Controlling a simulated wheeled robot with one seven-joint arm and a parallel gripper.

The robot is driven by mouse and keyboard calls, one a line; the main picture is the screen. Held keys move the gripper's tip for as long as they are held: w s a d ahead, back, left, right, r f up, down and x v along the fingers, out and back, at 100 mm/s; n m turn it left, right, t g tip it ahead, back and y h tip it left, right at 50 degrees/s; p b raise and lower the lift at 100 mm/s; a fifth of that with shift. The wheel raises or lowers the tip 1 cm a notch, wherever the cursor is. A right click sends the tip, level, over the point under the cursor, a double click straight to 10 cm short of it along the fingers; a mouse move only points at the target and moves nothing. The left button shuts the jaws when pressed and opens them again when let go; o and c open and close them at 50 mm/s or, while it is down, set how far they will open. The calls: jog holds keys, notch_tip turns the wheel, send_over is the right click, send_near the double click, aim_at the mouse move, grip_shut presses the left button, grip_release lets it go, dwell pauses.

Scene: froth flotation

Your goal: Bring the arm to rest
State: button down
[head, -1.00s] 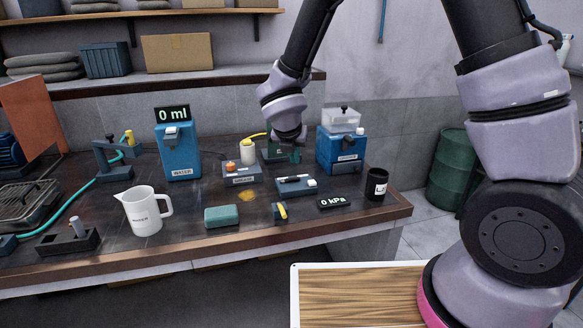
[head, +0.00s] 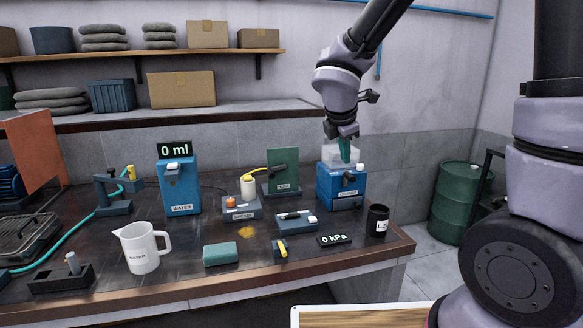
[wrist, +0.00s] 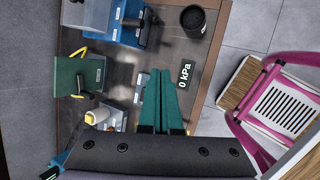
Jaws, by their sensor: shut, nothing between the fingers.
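My gripper (head: 345,150) is raised above the bench at its right rear, in front of the clear top of a blue box-shaped device (head: 341,187). Its green fingers point down and are shut with nothing between them. In the wrist view the closed fingers (wrist: 163,100) show over the bench near the 0 kPa display (wrist: 185,74). The gripper looks apart from everything on the bench. My arm reaches in from the upper right.
The dark bench (head: 190,265) holds a white jug (head: 142,250), a blue water dispenser (head: 180,187), a green panel (head: 283,170), a teal sponge (head: 220,254) and a black cup (head: 377,222). A green barrel (head: 459,200) stands right of the bench. Shelves line the back wall.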

jog(key=s+d+r+m+y, duration=0.1)
jog(key=s+d+r+m, duration=0.2)
jog(key=s+r+m, duration=0.2)
jog(key=s+d+r+m+t+y, duration=0.1)
jog(key=s+d+r+m, duration=0.3)
jog(key=m, duration=0.8)
jog(key=s+d+r+m+y, duration=0.2)
jog(key=s+d+r+m, duration=0.2)
jog(key=m, duration=0.4)
jog(key=shift+s+r+m, duration=0.4)
jog(key=shift+s+r, duration=0.45)
jog(key=shift+s, duration=0.45)
